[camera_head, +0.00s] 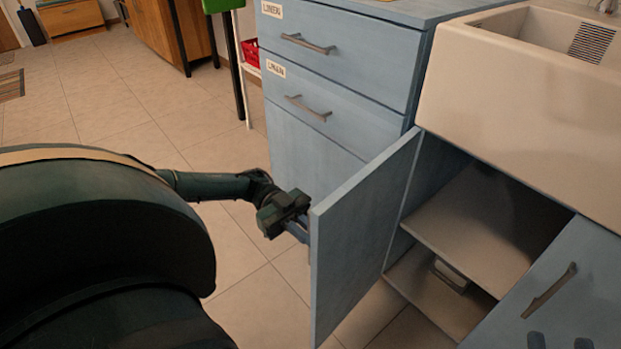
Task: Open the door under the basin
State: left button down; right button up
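The left door (362,235) under the white basin (520,95) stands swung well open, its edge toward me. The cabinet behind it shows a shelf (475,225) and a lower floor. My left gripper (298,230) is at the door's outer side, close to its free edge. The door partly hides its fingers and any handle there, so I cannot tell whether they grip. The right door (575,290) is shut and has a dark handle (549,290). Two dark fingertips of my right gripper (560,343) show apart at the bottom edge, in front of the right door.
Blue drawers (340,45) with handles stand left of the basin. A small pale object (450,273) lies on the cabinet's lower floor. A red crate (250,52) is behind the drawers.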

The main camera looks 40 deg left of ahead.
pick_arm(q)
jog(key=c, duration=1.7)
grip_release()
pick_arm(e)
jog(key=shift+r, duration=0.2)
pick_arm(q)
jog(key=shift+a, duration=0.1)
pick_arm(e)
jog(key=shift+w, duration=0.1)
